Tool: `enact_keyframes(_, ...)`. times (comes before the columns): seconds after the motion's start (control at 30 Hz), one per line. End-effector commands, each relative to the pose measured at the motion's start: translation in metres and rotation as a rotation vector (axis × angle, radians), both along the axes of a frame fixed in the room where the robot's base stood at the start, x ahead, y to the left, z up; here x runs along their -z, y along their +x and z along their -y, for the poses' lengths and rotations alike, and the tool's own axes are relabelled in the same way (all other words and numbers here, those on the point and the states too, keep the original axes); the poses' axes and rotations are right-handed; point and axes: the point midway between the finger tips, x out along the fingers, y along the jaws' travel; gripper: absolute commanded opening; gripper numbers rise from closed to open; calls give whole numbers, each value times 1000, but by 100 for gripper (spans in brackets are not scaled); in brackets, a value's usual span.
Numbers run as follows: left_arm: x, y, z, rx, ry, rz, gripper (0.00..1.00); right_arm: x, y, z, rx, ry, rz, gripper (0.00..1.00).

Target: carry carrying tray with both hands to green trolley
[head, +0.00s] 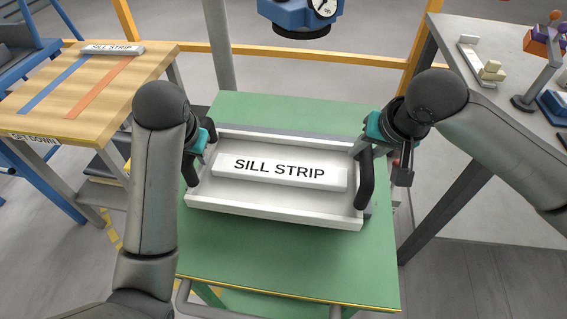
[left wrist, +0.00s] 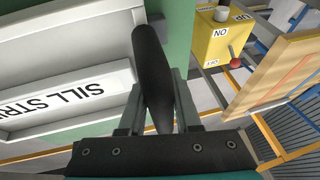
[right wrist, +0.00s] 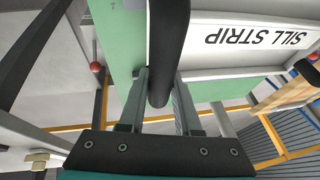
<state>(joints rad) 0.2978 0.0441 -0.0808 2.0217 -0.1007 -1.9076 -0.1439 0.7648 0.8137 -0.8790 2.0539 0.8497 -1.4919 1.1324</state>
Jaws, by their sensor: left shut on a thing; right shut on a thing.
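The white carrying tray (head: 290,213) has a black handle at each end and is over the green top of the trolley (head: 260,260). Whether it rests on the top or hangs just above it, I cannot tell. A white block marked SILL STRIP (head: 280,172) lies in the tray. My left gripper (head: 194,155) is shut on the tray's left handle, and the black handle shows between its fingers in the left wrist view (left wrist: 152,100). My right gripper (head: 368,155) is shut on the right handle, also seen in the right wrist view (right wrist: 160,90).
A wooden-topped table (head: 95,95) with another SILL STRIP piece (head: 112,48) stands at the left. A grey bench (head: 490,100) with tools and blocks stands at the right. A blue device with a dial (head: 300,14) hangs at the top. Green trolley surface is bare in front of the tray.

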Motion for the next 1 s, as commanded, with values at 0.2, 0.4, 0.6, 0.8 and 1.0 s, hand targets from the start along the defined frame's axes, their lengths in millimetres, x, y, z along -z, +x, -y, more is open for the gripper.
enact_keyframes(0.2, 9, 1, -1, -2, 2, 4, 0, 9, 1, 1, 3, -2, 4, 0)
enact_keyframes(0.4, 14, 0, -1, -2, 2, 0, 38, 14, 0, 1, 3, -3, 0, 39)
enact_keyframes(0.6, 14, 0, 0, -1, 1, -2, 61, 13, 0, 1, 2, -2, 0, 61)
enact_keyframes(0.8, 14, 0, 0, 0, 0, -1, 62, 13, 0, 0, 0, -1, 0, 62)
enact_keyframes(1.0, 10, 0, 0, 0, 0, 0, 62, 10, 0, 0, 0, 0, 0, 62)
